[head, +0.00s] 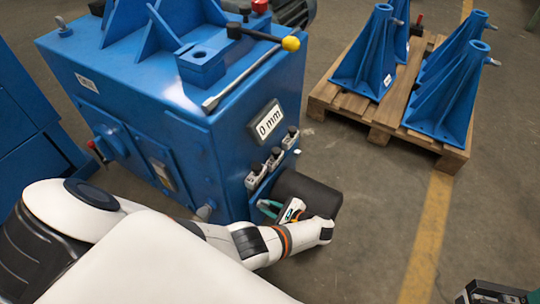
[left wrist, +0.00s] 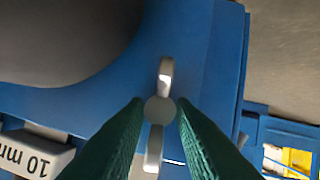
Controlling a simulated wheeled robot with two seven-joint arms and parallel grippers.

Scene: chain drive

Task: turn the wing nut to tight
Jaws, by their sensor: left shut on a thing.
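The wing nut (left wrist: 165,72) is pale grey, with a round hub and two wings, on the blue face of the machine (left wrist: 195,60). In the left wrist view its wings point up and down, and the hub sits between the two green fingertips. My left gripper (left wrist: 160,112) is shut on it. In the head view my left gripper (head: 268,207) is low at the machine's front side, beside a dark cylinder (head: 318,194); the wing nut is hidden there.
The dark cylinder (left wrist: 65,35) is close by in the left wrist view, with a 10 mm label (left wrist: 35,155) at lower left. Several small clamps (head: 275,157) line the machine's side near a 0 mm plate (head: 268,122). A pallet (head: 385,120) holds blue brackets.

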